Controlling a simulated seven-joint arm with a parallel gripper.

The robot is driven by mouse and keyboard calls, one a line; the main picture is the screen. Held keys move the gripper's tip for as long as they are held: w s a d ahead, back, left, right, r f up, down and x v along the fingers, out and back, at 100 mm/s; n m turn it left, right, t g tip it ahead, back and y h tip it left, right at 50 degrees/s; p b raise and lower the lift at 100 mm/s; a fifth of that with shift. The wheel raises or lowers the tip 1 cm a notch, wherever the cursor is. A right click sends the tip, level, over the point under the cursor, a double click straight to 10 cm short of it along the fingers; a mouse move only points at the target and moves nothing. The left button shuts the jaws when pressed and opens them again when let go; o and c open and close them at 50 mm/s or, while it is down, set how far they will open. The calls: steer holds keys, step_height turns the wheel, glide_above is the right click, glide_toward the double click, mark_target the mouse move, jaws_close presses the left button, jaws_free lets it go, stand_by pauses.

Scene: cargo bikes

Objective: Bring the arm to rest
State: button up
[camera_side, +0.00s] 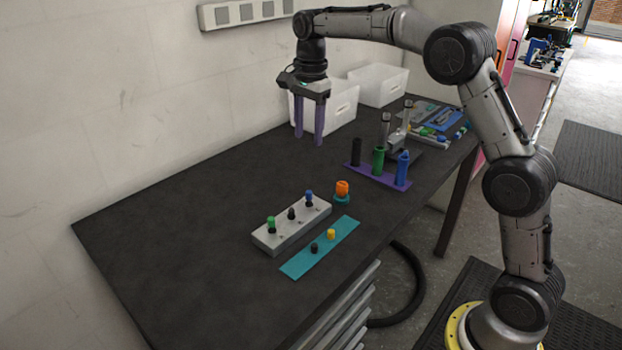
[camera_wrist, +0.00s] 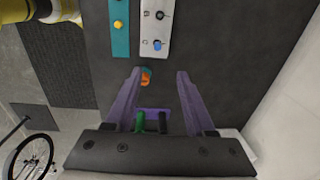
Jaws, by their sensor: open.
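My gripper (camera_side: 309,138) hangs over the back part of the dark table (camera_side: 160,235), fingers pointing down, apart and empty. In the wrist view my gripper (camera_wrist: 158,75) shows two purple fingers spread wide with nothing between the tips. The fingertips are above the table and touch nothing that I can see. A grey block (camera_side: 265,240) holds green, black and blue pegs. A teal strip (camera_side: 297,264) beside it carries a black and a yellow piece. An orange piece (camera_side: 342,187) sits in a teal base.
A purple strip (camera_side: 376,177) holds black, green and blue upright cylinders to the right of my gripper. White bins (camera_side: 343,103) stand against the wall behind it. Tools and a blue tray (camera_side: 440,120) lie at the far right end. The left table area is clear.

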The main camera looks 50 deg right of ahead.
steer(key=s+a+r+n+t, duration=0.2)
steer(key=s+r, duration=0.4)
steer(key=s, duration=0.3)
steer(key=s+a+r+n+t, duration=0.1)
steer(key=s+a+r+n, duration=0.15)
steer(key=s+r, duration=0.45)
steer(key=s+a+f+n+t, duration=0.1)
steer(key=s+f+n+t, duration=0.1)
steer(key=s+f+n, duration=1.1)
steer(key=s+f, duration=0.1)
steer(key=s, duration=0.3)
steer(key=shift+s+a+f, duration=0.15)
steer(key=shift+a+f, duration=0.1)
steer(key=shift+a, duration=0.05)
